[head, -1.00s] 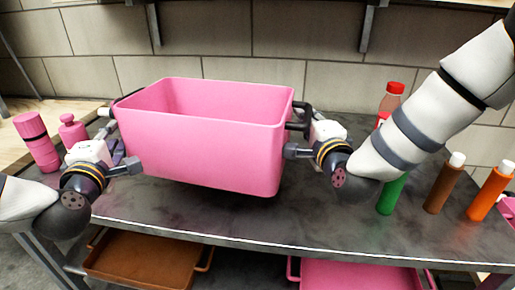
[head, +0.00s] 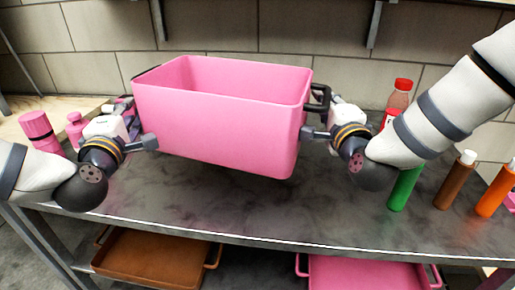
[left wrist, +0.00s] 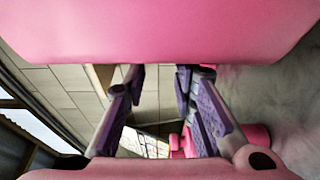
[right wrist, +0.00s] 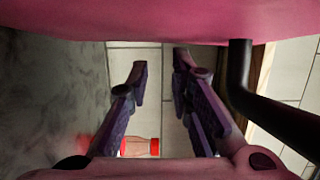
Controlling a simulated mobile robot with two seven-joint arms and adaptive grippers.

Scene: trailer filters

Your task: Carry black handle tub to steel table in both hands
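The pink tub (head: 225,125) with black handles is held level between my two grippers, slightly above the dark grey table top (head: 215,215). It looks empty. My left gripper (head: 135,140) is at its left end and my right gripper (head: 318,133) at its right end. In the left wrist view the fingers (left wrist: 160,85) stand apart, close to the tub wall (left wrist: 160,30). In the right wrist view the fingers (right wrist: 160,75) also stand apart, with a black handle (right wrist: 265,100) beside them. I see nothing between either pair; the left handle is largely hidden.
Pink bottles (head: 40,130) stand at the left. A red-capped bottle (head: 397,100) and green (head: 404,188), brown (head: 455,180) and orange (head: 495,190) bottles stand at the right. Brown (head: 150,262) and pink (head: 365,275) trays lie below. The front middle of the table top is clear.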

